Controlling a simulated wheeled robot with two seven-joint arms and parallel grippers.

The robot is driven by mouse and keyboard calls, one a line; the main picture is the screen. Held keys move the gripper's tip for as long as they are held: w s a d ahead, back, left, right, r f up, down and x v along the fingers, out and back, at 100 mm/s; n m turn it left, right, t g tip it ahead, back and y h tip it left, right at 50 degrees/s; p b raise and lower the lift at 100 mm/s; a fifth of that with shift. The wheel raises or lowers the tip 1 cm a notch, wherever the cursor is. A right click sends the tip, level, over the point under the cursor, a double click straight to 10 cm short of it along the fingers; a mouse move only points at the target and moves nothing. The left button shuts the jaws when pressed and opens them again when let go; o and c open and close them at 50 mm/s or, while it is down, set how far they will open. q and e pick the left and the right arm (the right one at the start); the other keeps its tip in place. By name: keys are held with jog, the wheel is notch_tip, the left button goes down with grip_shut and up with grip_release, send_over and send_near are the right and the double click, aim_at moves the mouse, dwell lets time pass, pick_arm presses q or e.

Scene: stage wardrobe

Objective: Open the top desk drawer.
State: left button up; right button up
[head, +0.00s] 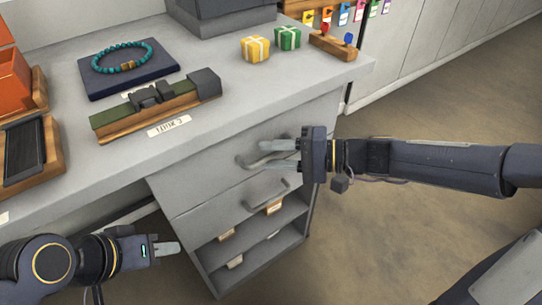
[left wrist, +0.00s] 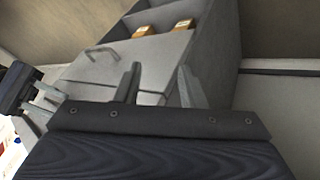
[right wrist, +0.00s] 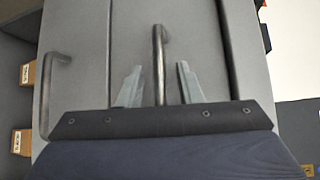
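The grey top drawer (head: 215,160) sits closed, flush under the desktop, with a metal bar handle (head: 246,161) on its front. My right gripper (head: 272,156) is at this handle. In the right wrist view the handle (right wrist: 158,62) stands between the two spread fingers (right wrist: 158,84), with a gap on each side. My left gripper (head: 172,248) is low at the left of the drawer unit, away from the handles. Its fingers are apart and empty in the left wrist view (left wrist: 157,85).
A second drawer with its own handle (head: 266,196) is below, over open shelves with small tagged boxes (head: 273,206). The desktop holds a bracelet on a dark pad (head: 105,86), a wooden holder (head: 160,108) and gift boxes (head: 255,48). Floor at right is clear.

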jog(key=shift+a, duration=0.3)
grip_shut()
jog(key=shift+d+f, duration=0.1)
